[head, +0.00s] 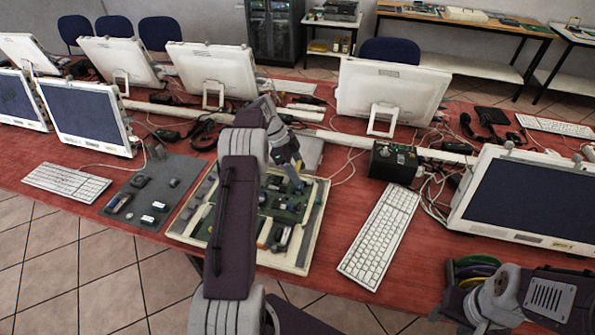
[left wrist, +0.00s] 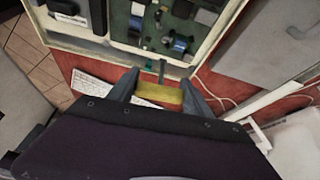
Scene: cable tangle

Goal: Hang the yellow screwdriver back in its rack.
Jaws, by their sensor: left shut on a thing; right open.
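My left gripper (head: 296,165) is above the back part of the cream-framed tray. In the left wrist view its two fingers (left wrist: 162,94) are shut on the yellow screwdriver (left wrist: 160,95). The yellow handle lies crosswise between the fingers, and a thin dark piece stands up just beyond it. I cannot pick out the rack with certainty.
The cream-framed tray (head: 305,262) holds green circuit boards. A grey mat (head: 128,189) with small parts lies left of it. A keyboard (head: 380,235) and a black box (head: 394,163) are to the right. Monitors and loose cables crowd the red table (head: 330,285).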

